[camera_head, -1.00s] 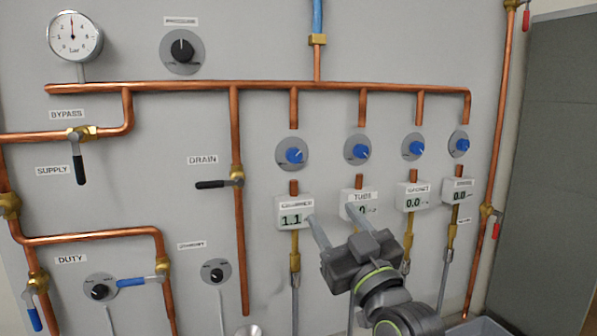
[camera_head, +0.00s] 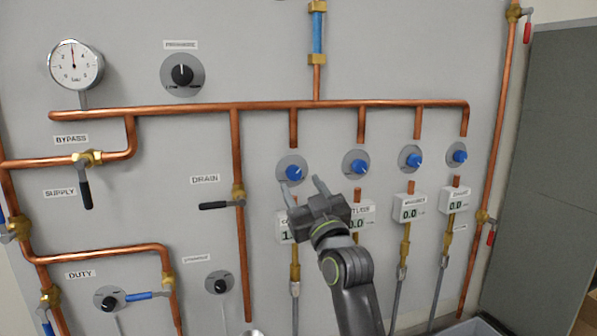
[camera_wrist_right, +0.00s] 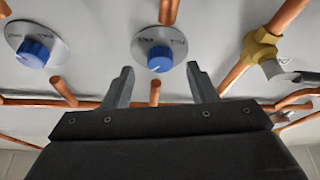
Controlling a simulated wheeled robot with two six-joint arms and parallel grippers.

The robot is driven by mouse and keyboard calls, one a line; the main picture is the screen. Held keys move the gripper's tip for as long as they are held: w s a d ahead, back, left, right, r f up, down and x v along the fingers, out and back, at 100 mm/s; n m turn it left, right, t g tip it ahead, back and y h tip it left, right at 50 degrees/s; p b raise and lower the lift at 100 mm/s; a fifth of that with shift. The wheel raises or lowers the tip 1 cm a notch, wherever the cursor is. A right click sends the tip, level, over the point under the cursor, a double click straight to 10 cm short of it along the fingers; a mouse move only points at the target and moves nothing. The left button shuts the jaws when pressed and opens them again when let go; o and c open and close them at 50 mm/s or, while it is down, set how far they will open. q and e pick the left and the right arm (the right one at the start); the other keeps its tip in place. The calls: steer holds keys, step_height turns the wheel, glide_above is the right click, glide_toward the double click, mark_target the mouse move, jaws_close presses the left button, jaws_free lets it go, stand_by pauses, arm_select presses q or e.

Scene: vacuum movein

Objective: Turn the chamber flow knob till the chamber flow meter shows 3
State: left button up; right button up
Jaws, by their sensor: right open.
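The chamber flow knob (camera_head: 294,172) is blue on a grey round dial, the leftmost in the row of blue knobs. Below it is the white chamber flow meter (camera_head: 285,234), mostly hidden behind my right gripper; only a leading "1." shows. My right gripper (camera_head: 303,187) is open and empty, its fingertips just below the knob. In the right wrist view, which looks upside down, the blue knob (camera_wrist_right: 159,58) lies between the two fingertips (camera_wrist_right: 160,69), apart from both. My left gripper is not in view.
The tube knob (camera_head: 356,166) sits close to the right, its meter (camera_head: 360,220) partly hidden. Two more blue knobs follow. The drain valve (camera_head: 238,195) with its black handle is left of the gripper. A copper manifold pipe (camera_head: 200,107) runs above.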

mark_target(294, 173)
steer(key=shift+p+x, duration=0.5)
steer(key=shift+x, duration=0.9)
steer(key=c, duration=1)
